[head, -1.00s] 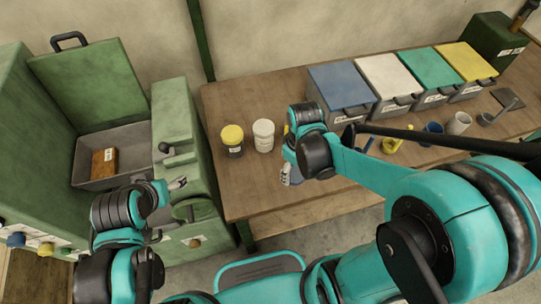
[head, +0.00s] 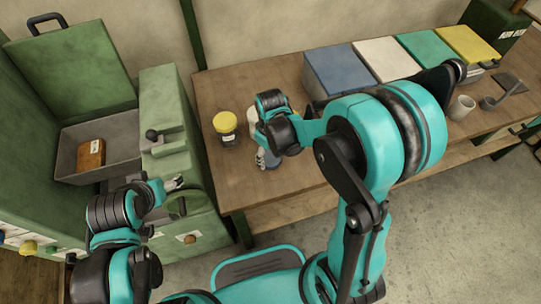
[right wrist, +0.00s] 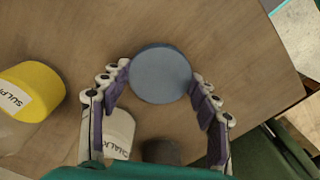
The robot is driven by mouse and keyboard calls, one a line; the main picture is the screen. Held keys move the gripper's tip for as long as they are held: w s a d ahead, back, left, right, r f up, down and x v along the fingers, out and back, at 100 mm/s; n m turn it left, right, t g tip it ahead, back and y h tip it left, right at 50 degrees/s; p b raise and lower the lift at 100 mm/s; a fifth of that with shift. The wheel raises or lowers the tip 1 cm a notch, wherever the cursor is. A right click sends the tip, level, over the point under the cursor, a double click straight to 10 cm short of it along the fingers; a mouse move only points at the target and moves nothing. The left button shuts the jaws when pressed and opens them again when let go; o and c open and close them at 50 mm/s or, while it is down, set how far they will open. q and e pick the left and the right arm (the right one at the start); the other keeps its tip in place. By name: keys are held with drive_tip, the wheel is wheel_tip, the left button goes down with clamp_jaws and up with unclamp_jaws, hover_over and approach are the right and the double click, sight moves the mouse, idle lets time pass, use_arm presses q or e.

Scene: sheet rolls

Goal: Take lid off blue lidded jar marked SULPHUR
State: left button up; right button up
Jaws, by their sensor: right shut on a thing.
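In the right wrist view a round blue lid (right wrist: 160,73) sits between the fingers of my right gripper (right wrist: 166,98), which is shut on it. Whether a jar hangs below the lid is hidden, and no label shows on it. In the head view my right gripper (head: 268,160) is low over the left part of the table, in front of a mostly hidden white jar. A yellow-lidded jar (head: 225,124) stands to its left; its label begins SULP in the right wrist view (right wrist: 30,92). My left gripper (head: 174,184) is by the green cabinet, its opening unclear.
A white jar marked CHALK (right wrist: 118,132) and a dark round thing (right wrist: 160,151) are close below the lid in the right wrist view. Blue (head: 335,68), white, green and yellow lidded bins line the table's back. A cup (head: 462,107) stands at right. The table's (head: 240,193) front-left corner is clear.

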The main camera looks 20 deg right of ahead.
sight(270, 158)
drive_tip(key=shift+f, duration=0.15)
drive_tip(key=o, duration=1.3)
wheel_tip(270, 158, up, 11)
drive_tip(key=p, duration=0.5)
drive_tip(key=s+d+r+m+t, duration=0.1)
drive_tip(key=s+r+m+t, duration=0.1)
drive_tip(key=s+r, duration=0.1)
drive_tip(key=s+d+r+m+t, duration=0.2)
drive_tip(key=s+r, duration=0.1)
drive_tip(key=s+d+r+m+t, duration=0.1)
drive_tip(key=s+r+m+t, duration=0.1)
drive_tip(key=s+r+t, duration=0.1)
drive_tip(key=shift+d, duration=0.25)
